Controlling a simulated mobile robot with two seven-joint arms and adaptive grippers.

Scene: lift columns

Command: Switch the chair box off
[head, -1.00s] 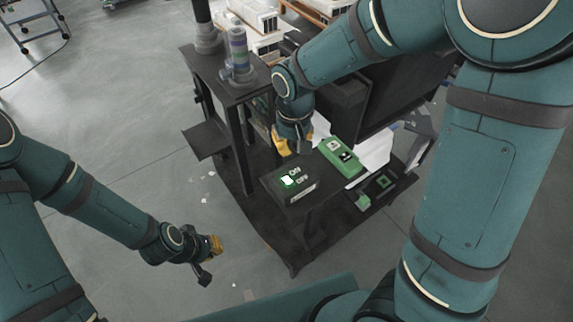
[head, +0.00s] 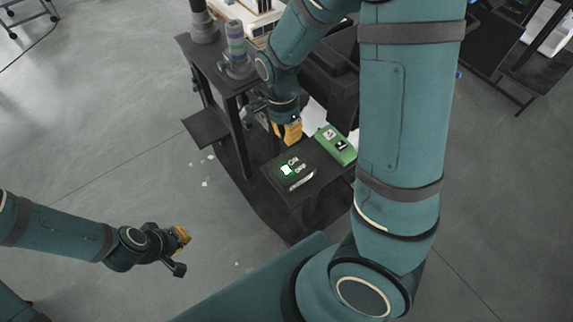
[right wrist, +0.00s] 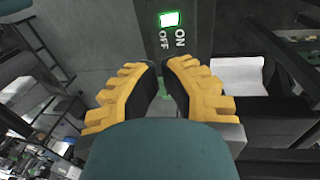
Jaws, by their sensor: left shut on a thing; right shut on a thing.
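The chair box is a black box (head: 272,180) with white ON and OFF labels, on a dark stand. Its switch (head: 286,170) glows green-white. In the right wrist view the lit switch (right wrist: 169,19) is at the top, beside the labels. My right gripper (head: 290,140) has yellow fingers and is just behind the box in the head view, apart from the switch. In the right wrist view its fingertips (right wrist: 165,68) are close together, with nothing recognisable between them. My left gripper (head: 184,252) is shut over open floor at lower left, with nothing visible in it.
A green box (head: 337,146) with a white and a black button stands right beside the black box. A dark chair-like mass stands behind my right arm.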

